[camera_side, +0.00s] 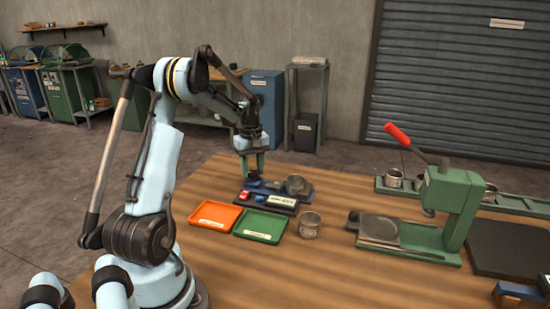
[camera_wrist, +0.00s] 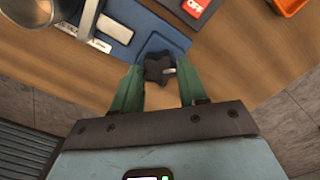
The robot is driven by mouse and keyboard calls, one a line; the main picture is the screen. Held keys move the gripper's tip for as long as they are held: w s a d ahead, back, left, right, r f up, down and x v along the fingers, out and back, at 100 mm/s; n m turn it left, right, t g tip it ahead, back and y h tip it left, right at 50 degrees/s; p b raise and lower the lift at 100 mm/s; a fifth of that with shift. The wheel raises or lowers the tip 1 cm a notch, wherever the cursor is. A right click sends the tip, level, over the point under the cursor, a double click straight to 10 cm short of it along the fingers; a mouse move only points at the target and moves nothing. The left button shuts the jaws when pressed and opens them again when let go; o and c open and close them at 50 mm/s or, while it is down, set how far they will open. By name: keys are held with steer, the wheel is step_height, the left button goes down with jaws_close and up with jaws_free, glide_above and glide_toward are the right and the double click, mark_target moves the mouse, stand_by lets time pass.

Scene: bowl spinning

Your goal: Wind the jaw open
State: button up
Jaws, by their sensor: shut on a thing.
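The blue fixture (camera_side: 304,193) with the jaw stands on the table in the side view; it also shows at the top of the wrist view (camera_wrist: 165,22). A dark star-shaped knob (camera_wrist: 157,69) sits at its near end. My gripper (camera_wrist: 158,74) has its green fingers on both sides of the knob and is shut on it; the side view shows my gripper (camera_side: 252,177) pointing down there. A grey metal bowl (camera_side: 296,184) is at the fixture; part of it shows top left in the wrist view (camera_wrist: 32,12). I cannot tell how wide the jaw is.
A red OFF switch (camera_wrist: 196,7) is close by the fixture. An orange tray (camera_side: 194,220), a green tray (camera_side: 241,234) and a metal cup (camera_side: 310,226) stand in front. A green press (camera_side: 455,205) with a red-handled lever is at right, before a rack of cups (camera_side: 520,203).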

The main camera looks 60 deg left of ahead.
mark_target(252, 172)
steer(key=n, duration=0.4)
steer(key=shift+s+n, duration=0.1)
steer(key=shift+n, duration=2.5)
steer(key=o, duration=1.1)
steer(key=shift+c, duration=0.2)
step_height(252, 172, up, 12)
steer(key=shift+r, duration=0.1)
